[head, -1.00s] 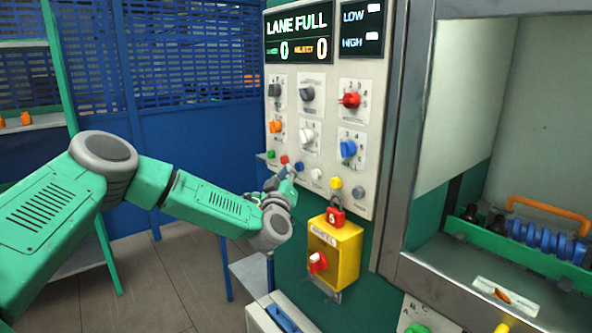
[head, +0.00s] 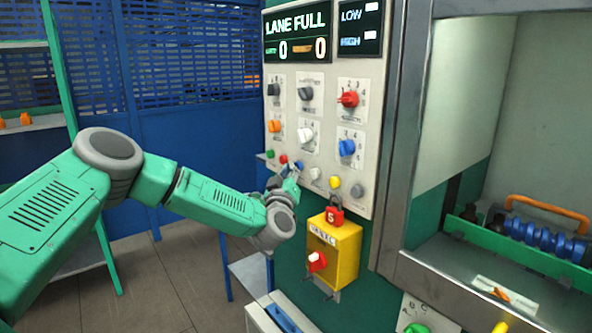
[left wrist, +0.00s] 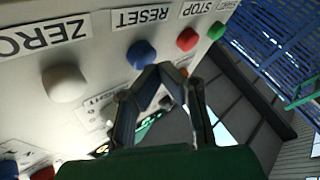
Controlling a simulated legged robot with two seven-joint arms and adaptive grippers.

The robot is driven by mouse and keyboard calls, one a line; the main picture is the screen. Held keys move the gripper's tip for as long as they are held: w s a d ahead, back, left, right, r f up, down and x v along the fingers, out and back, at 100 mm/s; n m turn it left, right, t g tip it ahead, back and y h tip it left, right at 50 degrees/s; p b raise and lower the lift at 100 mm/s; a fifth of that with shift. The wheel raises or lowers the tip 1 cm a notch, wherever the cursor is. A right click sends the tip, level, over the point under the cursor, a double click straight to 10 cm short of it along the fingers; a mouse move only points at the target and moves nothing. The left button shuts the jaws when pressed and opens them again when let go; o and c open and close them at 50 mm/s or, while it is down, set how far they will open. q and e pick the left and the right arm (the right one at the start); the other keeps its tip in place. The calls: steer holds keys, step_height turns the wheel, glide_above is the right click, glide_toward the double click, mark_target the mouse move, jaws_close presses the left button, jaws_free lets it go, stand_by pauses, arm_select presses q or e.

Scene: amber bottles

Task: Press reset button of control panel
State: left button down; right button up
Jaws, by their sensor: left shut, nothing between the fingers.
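The control panel (head: 380,110) stands upright ahead of me with a row of coloured push buttons along its lower part. The reset button is blue (head: 299,166). In the left wrist view the blue button (left wrist: 141,54) sits beside the upside-down label RESET (left wrist: 141,17). My left gripper (head: 293,176) is shut and empty, just below the blue button. In the left wrist view the fingertips (left wrist: 168,72) overlap the button's lower edge; I cannot tell whether they touch it. My right gripper is in neither view.
A red button (left wrist: 187,39) and a white button (left wrist: 64,82) flank the blue one. A yellow box (head: 345,252) with a red padlock (head: 335,216) is mounted below the panel. A metal-framed chamber (head: 400,150) stands to the right. A blue mesh fence (head: 190,55) is behind.

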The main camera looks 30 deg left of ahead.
arm_select(q)
steer(key=shift+d, duration=0.1)
steer(key=shift+w, duration=0.15)
stand_by(0.3)
steer(key=shift+w+d+b, duration=0.1)
steer(key=shift+w+b, duration=0.15)
steer(key=shift+b, duration=0.05)
stand_by(0.3)
stand_by(0.3)
steer(key=shift+s+a+p, duration=0.3)
steer(key=shift+s+a, duration=0.25)
steer(key=shift+s, duration=0.2)
steer(key=s, duration=0.1)
steer(key=s+a+p, duration=0.1)
steer(key=s, duration=0.1)
steer(key=s+p, duration=0.1)
steer(key=shift+s+a, duration=0.35)
steer(key=shift+a, duration=0.05)
